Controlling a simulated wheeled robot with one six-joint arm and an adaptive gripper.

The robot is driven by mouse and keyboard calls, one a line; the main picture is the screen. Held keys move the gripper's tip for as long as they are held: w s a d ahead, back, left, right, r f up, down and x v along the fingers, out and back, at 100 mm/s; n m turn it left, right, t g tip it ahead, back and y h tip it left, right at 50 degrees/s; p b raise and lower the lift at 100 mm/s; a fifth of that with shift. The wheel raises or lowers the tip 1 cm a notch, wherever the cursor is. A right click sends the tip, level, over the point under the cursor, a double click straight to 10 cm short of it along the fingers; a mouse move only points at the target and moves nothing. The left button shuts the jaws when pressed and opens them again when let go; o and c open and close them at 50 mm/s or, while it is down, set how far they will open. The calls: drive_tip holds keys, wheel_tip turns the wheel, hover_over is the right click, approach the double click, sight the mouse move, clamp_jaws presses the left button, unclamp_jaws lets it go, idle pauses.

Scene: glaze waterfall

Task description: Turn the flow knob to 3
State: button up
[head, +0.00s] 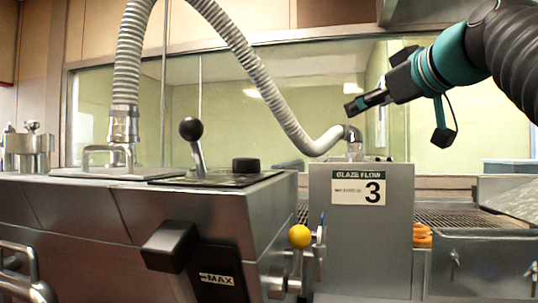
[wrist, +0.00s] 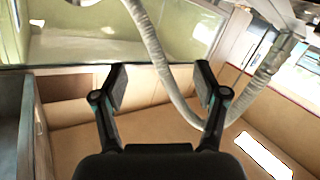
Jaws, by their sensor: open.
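A black knob (head: 170,247) sits on the sloped front of the steel machine at lower left in the head view. A dark plate with a "-MAX" label (head: 217,279) is just right of it. I cannot read a pointer on the knob. A sign (head: 359,190) on the grey box reads "GLAZE FLOW" and a large 3. My gripper (wrist: 162,84) is open and empty in the wrist view, its two black fingers well apart. In the head view my arm's end is raised at upper right, above the grey box and well apart from the knob. The knob is not in the wrist view.
A black ball lever (head: 190,130) and a short black knob (head: 246,165) stand on the machine's top. A yellow ball handle (head: 299,236) sticks out at its right. A ribbed hose (head: 262,77) arches to the grey box (head: 330,240). A window is behind.

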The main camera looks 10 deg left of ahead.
drive_tip(key=s+a+f+n+g+y, duration=0.2)
drive_tip(key=s+a+g+y, duration=0.15)
drive_tip(key=s+a, duration=0.25)
drive_tip(key=n+g+y, duration=0.1)
drive_tip(key=n+g, duration=0.1)
drive_tip(key=g, duration=0.3)
approach(246, 165)
drive_tip(key=x, duration=0.3)
drive_tip(key=w+x, duration=0.1)
drive_tip(key=x, duration=0.2)
drive_tip(key=r+x, duration=0.1)
drive_tip(key=x, duration=0.2)
drive_tip(key=shift+w+a, duration=0.15)
drive_tip(key=shift+w, duration=0.4)
drive_tip(key=shift+c, duration=0.2)
drive_tip(key=c, duration=1.1)
